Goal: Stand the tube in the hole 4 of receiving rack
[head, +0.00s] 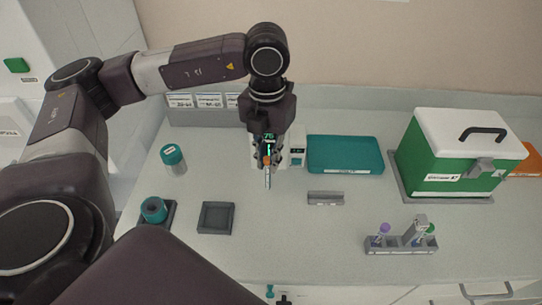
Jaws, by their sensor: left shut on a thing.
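My left gripper (267,160) points down over the middle of the counter. It is shut on a small tube (268,181), which hangs upright below the fingers with a bit of orange at its top. The fingers partly hide the tube. A grey rack (385,249) stands at the front right, well apart from the tube. It holds a purple-capped tube (382,231) toward its left and a green-capped tube (429,231) toward its right, with a raised grey piece (415,229) between. The hole numbers are too small to read. My right gripper is not in view.
A teal tray (345,154) and a green box with white lid (455,155) stand behind. A small grey block (325,197), a square grey dish (216,218) and teal-capped containers (173,159) are on the counter. Counter between tube and rack is mostly clear.

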